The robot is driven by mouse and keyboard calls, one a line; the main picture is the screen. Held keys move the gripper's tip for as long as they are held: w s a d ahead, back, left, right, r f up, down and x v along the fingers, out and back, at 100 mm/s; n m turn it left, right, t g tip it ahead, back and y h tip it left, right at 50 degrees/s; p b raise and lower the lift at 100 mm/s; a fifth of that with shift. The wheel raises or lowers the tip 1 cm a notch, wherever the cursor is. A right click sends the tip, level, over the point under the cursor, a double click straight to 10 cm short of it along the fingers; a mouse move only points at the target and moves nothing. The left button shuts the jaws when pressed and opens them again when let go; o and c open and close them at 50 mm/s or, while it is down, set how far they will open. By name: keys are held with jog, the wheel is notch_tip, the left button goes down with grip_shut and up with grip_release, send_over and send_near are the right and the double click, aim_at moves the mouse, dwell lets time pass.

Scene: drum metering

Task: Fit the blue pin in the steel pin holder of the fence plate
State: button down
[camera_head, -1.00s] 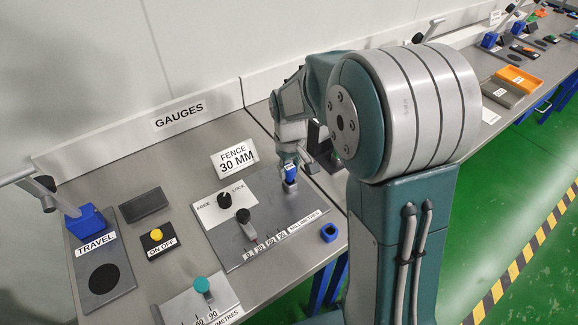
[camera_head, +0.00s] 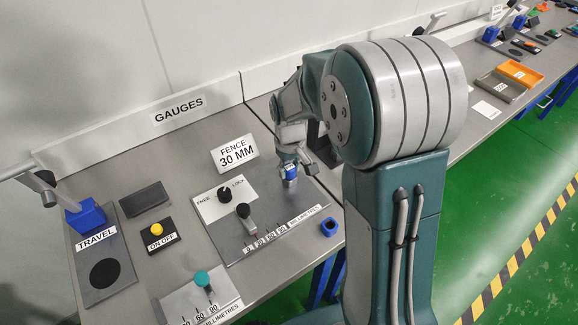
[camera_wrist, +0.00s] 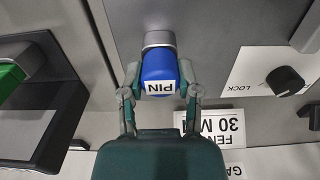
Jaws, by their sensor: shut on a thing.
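The blue pin (camera_wrist: 160,68), labelled PIN, is between the fingers of my gripper (camera_wrist: 160,92) in the wrist view. The pin also shows in the head view (camera_head: 290,172), at the back right of the fence plate (camera_head: 268,204). My gripper (camera_head: 291,164) is shut on it. A grey steel cylinder, the pin holder (camera_wrist: 158,38), lies directly beyond the pin's end in the wrist view. The pin appears lined up with it; how deep it sits I cannot tell.
The plate carries a black FREE/LOCK knob (camera_head: 224,193) and a black-knobbed slider (camera_head: 243,211) by a millimetre scale. A FENCE 30 MM sign (camera_head: 235,154) stands behind it.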

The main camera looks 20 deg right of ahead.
aim_at(289, 166)
jog(key=shift+c, duration=1.2)
grip_release()
notch_tip(289, 166, up, 12)
jog(key=shift+f, duration=0.15)
